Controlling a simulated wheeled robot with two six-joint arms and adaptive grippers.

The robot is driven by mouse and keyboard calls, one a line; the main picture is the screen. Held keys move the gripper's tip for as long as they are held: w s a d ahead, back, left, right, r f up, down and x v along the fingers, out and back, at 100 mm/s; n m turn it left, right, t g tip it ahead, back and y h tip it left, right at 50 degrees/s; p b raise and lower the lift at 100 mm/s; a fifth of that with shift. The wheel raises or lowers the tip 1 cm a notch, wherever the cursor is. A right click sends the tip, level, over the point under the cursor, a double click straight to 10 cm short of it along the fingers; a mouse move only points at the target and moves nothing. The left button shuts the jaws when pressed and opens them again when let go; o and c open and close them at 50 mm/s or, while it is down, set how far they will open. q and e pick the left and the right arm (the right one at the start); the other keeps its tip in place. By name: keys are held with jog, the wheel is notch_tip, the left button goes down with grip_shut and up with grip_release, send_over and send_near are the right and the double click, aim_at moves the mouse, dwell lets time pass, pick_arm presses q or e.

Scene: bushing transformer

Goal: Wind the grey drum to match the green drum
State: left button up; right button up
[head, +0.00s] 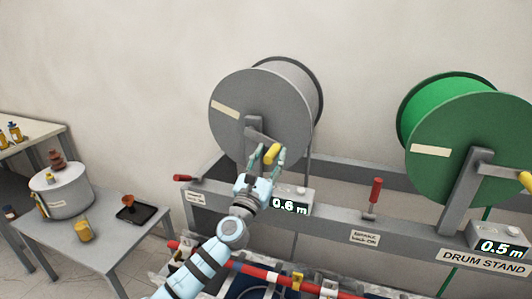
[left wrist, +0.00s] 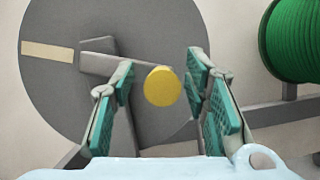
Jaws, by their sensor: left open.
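The grey drum (head: 262,112) stands on the left of the drum stand, with a pale label strip on its face. Its crank has a yellow handle (head: 272,153), which also shows in the left wrist view (left wrist: 163,86). My left gripper (head: 267,158) is open, with its green-padded fingers on either side of the yellow handle; I cannot tell whether they touch it. The green drum (head: 476,140) stands on the right with its own yellow handle (head: 525,181). The display under the grey drum (head: 290,206) reads 0.6 m; the display under the green drum (head: 499,247) reads 0.5 m. My right gripper is not in view.
A red brake lever (head: 375,190) stands upright mid-stand; another red-handled lever (head: 183,178) lies at the stand's left end. A red bar (head: 258,271) runs below my left arm. A grey side table (head: 101,243) with a white pot (head: 62,190) stands at left.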

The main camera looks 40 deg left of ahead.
pick_arm(q)
jog(key=shift+c, duration=0.3)
grip_shut()
jog(key=shift+w+r, duration=0.1)
jog(key=shift+r, duration=0.05)
jog(key=shift+d, duration=0.2)
jog(key=shift+a+f, duration=0.2)
jog(key=shift+f, duration=0.05)
jog(key=shift+f+m, duration=0.1)
jog(key=shift+m, duration=0.2)
